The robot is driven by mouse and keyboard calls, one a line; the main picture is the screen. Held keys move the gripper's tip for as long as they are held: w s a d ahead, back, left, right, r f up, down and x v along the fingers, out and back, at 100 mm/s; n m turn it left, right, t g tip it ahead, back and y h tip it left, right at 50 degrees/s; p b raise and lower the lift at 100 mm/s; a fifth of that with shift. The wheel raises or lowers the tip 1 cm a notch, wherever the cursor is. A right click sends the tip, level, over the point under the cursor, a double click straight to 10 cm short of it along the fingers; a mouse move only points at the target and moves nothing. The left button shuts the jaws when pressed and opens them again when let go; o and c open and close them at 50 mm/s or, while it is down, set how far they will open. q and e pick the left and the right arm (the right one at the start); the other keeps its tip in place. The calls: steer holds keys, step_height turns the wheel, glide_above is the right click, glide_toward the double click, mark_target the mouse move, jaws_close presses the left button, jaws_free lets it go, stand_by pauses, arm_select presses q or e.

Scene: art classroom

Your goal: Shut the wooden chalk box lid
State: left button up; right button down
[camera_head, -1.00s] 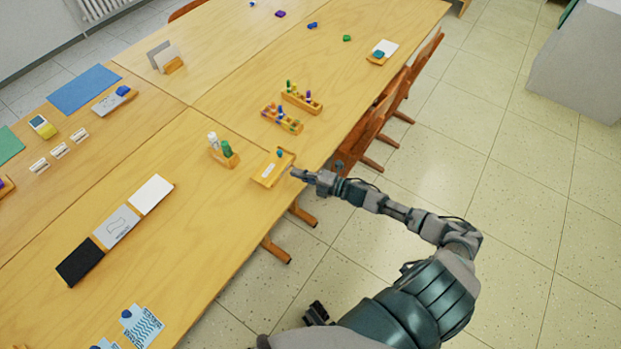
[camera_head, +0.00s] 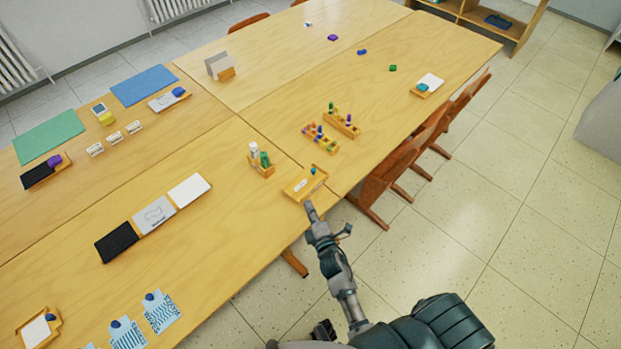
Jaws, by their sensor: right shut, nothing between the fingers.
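A small, shallow wooden box (camera_head: 292,195) lies at the table's near right edge, with a white label-like piece and a small blue-green piece on it. It appears to be the chalk box, but it is too small to tell its lid's position. My right gripper (camera_head: 309,205) is shut and empty. Its tip is at the box's near edge, pointing towards it; I cannot tell whether it touches. My left gripper is not in view.
A wooden block (camera_head: 259,170) with white and green bottles stands left of the box. Two wooden racks (camera_head: 322,145) with small coloured items are behind it. Black, grey and white cards (camera_head: 155,214) lie to the left. Wooden chairs (camera_head: 385,178) stand along the table's right side.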

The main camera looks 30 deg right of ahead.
mark_target(312, 182)
steer(key=shift+s+d+f+m+g+h, duration=0.1)
steer(key=shift+s+d+m+g+h, duration=0.15)
steer(key=shift+m+h, duration=0.15)
steer(key=shift+s+d+f+m+g+h, duration=0.15)
steer(key=shift+m+g+h, duration=0.15)
steer(key=shift+h, duration=0.2)
steer(key=shift+d, duration=0.15)
steer(key=shift+w+d, duration=0.15)
steer(key=shift+w, duration=0.25)
steer(key=x, duration=0.5)
steer(key=a+x, duration=0.1)
steer(key=x, duration=0.2)
steer(key=shift+w, duration=0.2)
steer(key=shift+w+d+f, duration=0.1)
steer(key=shift+w+d, duration=0.8)
steer(key=shift+d, duration=0.1)
steer(key=shift+w+d+f, duration=0.1)
steer(key=shift+w+d, duration=0.1)
steer(key=shift+d, duration=0.25)
steer(key=shift+w+d, duration=0.2)
steer(key=shift+d, duration=0.25)
steer(key=shift+w+d, duration=0.1)
steer(key=shift+d, duration=0.15)
steer(key=shift+f, duration=0.1)
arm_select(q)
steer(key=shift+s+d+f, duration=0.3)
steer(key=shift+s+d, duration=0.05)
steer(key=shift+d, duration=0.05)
